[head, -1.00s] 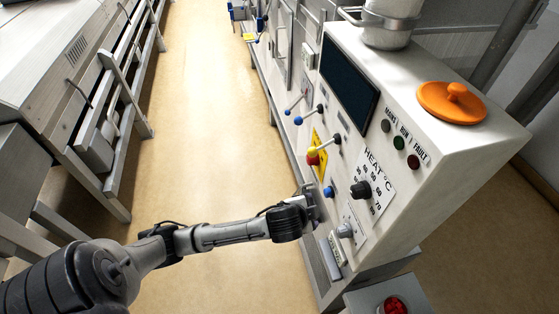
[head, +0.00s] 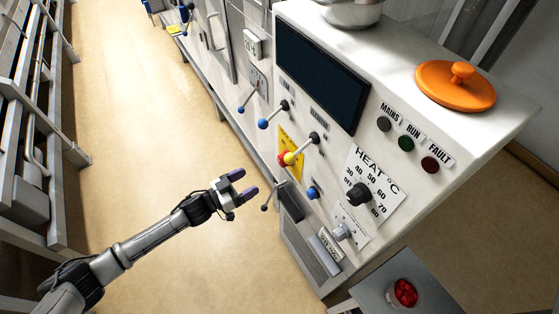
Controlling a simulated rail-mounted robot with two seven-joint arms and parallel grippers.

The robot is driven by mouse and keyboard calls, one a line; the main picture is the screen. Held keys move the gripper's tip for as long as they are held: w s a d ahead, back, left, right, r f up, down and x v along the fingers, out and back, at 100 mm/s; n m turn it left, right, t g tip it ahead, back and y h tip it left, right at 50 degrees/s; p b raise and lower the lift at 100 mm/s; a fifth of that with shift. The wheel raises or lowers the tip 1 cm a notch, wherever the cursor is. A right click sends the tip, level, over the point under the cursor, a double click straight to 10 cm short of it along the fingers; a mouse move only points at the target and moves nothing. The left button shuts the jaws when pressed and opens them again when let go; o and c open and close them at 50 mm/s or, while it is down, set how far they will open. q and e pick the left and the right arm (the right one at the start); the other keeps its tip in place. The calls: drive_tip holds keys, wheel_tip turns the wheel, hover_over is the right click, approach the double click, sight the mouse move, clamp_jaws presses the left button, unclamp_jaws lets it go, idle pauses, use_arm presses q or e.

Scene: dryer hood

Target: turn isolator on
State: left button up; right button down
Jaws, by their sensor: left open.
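The white control panel fills the right of the head view. No legible label there names the isolator. A grey rotary knob (head: 342,232) sits on a white plate low on the panel; its marks are too small to read. A small grey lever (head: 266,207) sticks out at the panel's lower left side. My left gripper (head: 244,184) is open and empty, just left of the panel, near this lever and apart from the knobs. My right gripper is out of view.
Blue-ball levers (head: 264,124) jut out on the panel's left. A black HEAT knob (head: 358,194) and blue button (head: 313,192) are close by. The MAINS lamp (head: 384,124) looks dark. A red button box (head: 404,292) stands front right. The aisle floor (head: 130,150) is clear.

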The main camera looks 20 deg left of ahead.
sight(280, 163)
use_arm(q)
drive_tip(key=x, duration=1.3)
drive_tip(key=shift+w, duration=0.45)
drive_tip(key=c, duration=0.9)
